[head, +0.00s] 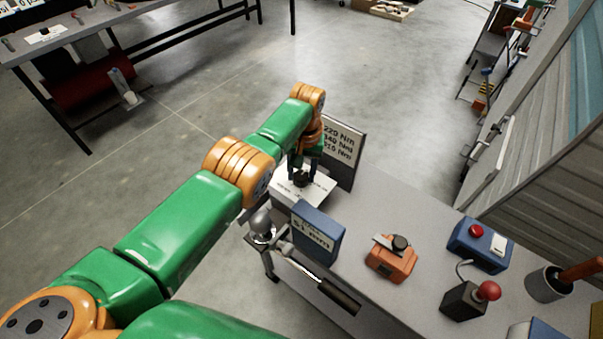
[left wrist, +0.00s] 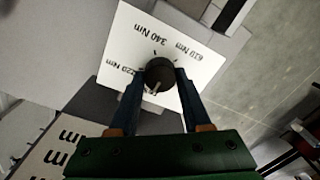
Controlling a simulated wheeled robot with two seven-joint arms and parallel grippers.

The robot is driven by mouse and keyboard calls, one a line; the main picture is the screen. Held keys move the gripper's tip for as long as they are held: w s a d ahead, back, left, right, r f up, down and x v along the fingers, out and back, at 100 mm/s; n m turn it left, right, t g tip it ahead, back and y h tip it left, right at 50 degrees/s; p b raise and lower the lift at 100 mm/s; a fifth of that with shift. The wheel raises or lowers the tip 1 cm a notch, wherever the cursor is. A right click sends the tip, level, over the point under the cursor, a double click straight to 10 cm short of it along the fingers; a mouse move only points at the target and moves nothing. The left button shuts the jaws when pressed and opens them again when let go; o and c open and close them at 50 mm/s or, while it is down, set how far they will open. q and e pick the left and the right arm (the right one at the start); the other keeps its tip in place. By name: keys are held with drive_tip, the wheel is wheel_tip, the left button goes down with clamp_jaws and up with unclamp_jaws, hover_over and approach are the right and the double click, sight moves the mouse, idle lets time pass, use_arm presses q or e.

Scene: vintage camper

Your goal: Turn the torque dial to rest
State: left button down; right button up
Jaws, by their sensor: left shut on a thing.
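The torque dial is a round dark knob (left wrist: 158,71) on a white plate (left wrist: 137,42), marked 220 Nm, 340 Nm and 610 Nm in the left wrist view. A light pointer mark shows on the knob's side toward my gripper. My left gripper (left wrist: 160,80) is shut on the knob, one finger on each side. In the head view the left gripper (head: 303,177) reaches down onto the knob, largely hiding it, and the white plate (head: 318,190) shows around it. My right gripper is not in view.
A sign with Nm values (head: 343,150) stands behind the dial. A blue display box (head: 318,234) and a long black-handled tool (head: 338,294) are in front. An orange device (head: 391,258), a blue button box (head: 481,245) and a red-knobbed lever (head: 487,291) stand to the right on the bench.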

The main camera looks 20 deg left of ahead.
sight(301, 175)
use_arm(q)
drive_tip(key=shift+n, duration=0.3)
drive_tip(key=shift+c, duration=1.8)
unclamp_jaws()
drive_tip(key=shift+r, duration=0.35)
wheel_tip(301, 175, up, 4)
drive_tip(key=p, duration=0.2)
drive_tip(key=shift+w+d+f+p, duration=0.1)
drive_tip(key=shift+f+p, duration=0.05)
drive_tip(key=shift+p, duration=0.15)
drive_tip(key=shift+d+r, duration=0.1)
drive_tip(key=shift+r, duration=1.25)
